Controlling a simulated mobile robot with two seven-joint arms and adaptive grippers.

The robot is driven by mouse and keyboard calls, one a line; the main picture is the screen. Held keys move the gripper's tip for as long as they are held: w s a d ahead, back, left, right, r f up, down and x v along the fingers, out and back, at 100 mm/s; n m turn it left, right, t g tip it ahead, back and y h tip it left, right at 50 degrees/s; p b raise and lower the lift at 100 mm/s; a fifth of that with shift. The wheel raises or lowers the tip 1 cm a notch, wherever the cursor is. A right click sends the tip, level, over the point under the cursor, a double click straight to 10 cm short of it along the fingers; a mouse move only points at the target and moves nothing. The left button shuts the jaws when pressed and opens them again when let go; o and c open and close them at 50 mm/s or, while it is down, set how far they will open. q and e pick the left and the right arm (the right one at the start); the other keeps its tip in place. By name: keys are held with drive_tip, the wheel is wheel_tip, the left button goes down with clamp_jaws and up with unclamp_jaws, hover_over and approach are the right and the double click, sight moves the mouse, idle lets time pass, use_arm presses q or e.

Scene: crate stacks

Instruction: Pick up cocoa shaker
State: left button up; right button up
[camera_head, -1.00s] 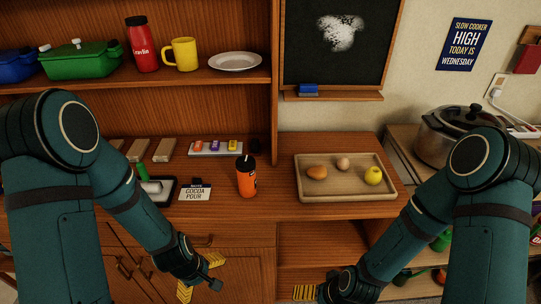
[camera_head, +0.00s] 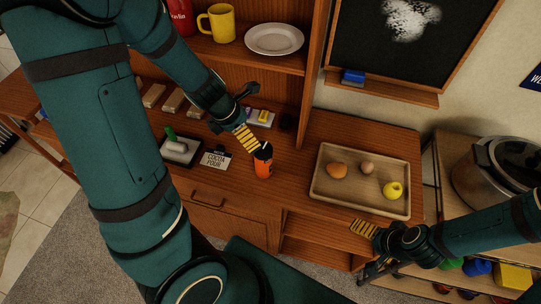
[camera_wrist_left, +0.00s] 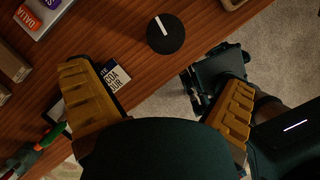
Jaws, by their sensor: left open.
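The cocoa shaker, taken to be the orange container with a black lid (camera_head: 263,163), stands upright on the wooden counter. In the left wrist view its round black lid (camera_wrist_left: 165,34) with a white mark lies beyond the fingers, near the top middle. My left gripper (camera_head: 247,119) is open and empty, above and just behind-left of the shaker, apart from it. In the left wrist view its yellow pads (camera_wrist_left: 160,88) stand wide apart. My right gripper (camera_head: 363,248) is open and empty in front of the counter's right part.
A wooden tray (camera_head: 317,190) with a yellow apple (camera_head: 393,190) and two egg-like items stands right of the shaker. The shelf (camera_head: 270,60) overhangs behind.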

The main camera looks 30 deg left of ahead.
sight(262, 149)
use_arm(q)
drive_tip(key=shift+x, duration=4.6)
drive_tip(key=b+x, duration=0.2)
drive_tip(key=x, duration=0.1)
drive_tip(key=shift+s+d+f+b, duration=0.15)
drive_tip(key=shift+s+d+b, duration=0.1)
drive_tip(key=shift+b, duration=0.15)
drive_tip(key=shift+w+d+f, duration=0.1)
drive_tip(key=shift+w+f, duration=0.15)
drive_tip(key=shift+f, duration=0.1)
drive_tip(key=shift+r, duration=0.1)
drive_tip(key=c, duration=1.4)
